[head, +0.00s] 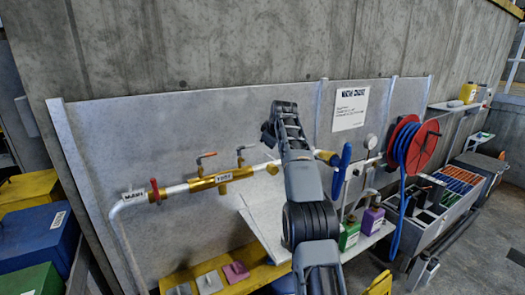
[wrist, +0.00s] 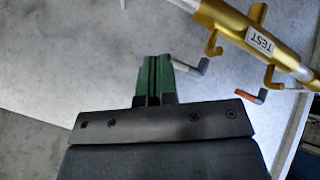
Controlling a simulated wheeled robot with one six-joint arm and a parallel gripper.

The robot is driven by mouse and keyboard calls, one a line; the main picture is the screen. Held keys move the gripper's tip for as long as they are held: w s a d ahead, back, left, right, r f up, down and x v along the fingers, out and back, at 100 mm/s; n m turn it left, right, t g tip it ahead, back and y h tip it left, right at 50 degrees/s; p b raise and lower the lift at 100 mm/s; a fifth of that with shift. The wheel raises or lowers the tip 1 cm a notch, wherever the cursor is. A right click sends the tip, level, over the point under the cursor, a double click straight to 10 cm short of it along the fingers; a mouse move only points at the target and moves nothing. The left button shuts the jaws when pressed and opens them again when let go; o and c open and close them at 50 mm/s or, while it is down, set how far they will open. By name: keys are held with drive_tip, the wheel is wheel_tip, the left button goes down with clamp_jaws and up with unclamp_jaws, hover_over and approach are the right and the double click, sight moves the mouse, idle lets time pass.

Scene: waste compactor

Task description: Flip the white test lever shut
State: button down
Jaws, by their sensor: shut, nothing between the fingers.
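The white test lever (head: 246,148) stands above the right part of the brass fitting labelled TEST (head: 208,183) on the wall pipe. Its pale grey-white handle also shows in the wrist view (wrist: 187,66), sticking out sideways from a dark stem. My gripper (wrist: 153,60) is shut, its green fingers together and empty. In the wrist view the fingertips are just left of the handle's end; I cannot tell whether they touch it. In the head view my arm hides most of the gripper.
An orange-handled lever (head: 207,155) stands left of the white one on the same fitting, and shows at right in the wrist view (wrist: 248,97). A red valve handle (head: 154,189) is further left. A blue lever (head: 342,167) and a hose reel (head: 412,147) are right of my arm.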

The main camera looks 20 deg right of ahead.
drive_tip(key=shift+s+d+r+p, duration=0.2)
drive_tip(key=shift+s+d+r, duration=0.15)
drive_tip(key=shift+r, duration=0.3)
drive_tip(key=shift+s+d+r+p, duration=0.15)
drive_tip(key=shift+s+d+r, duration=0.15)
drive_tip(key=shift+r, duration=0.3)
drive_tip(key=shift+s+d+r+p, duration=0.25)
drive_tip(key=shift+s+r, duration=0.15)
drive_tip(key=shift+r, duration=0.25)
wheel_tip(320, 180, down, 10)
drive_tip(key=s+a+m+g, duration=0.1)
drive_tip(key=s+m+g, duration=0.1)
drive_tip(key=m, duration=0.4)
drive_tip(key=s+a+f, duration=0.3)
drive_tip(key=s+a, duration=0.2)
drive_tip(key=s, duration=0.7)
drive_tip(key=s+a+f+m+b, duration=0.1)
drive_tip(key=s+a+f, duration=0.2)
drive_tip(key=s, duration=0.9)
drive_tip(key=s+a+f+g+b, duration=0.1)
drive_tip(key=s+a+f, duration=0.2)
drive_tip(key=s+a, duration=0.6)
drive_tip(key=shift+s+a+f+m+y, duration=0.15)
drive_tip(key=shift+s+a+m+y, duration=0.2)
drive_tip(key=shift+s, duration=1.15)
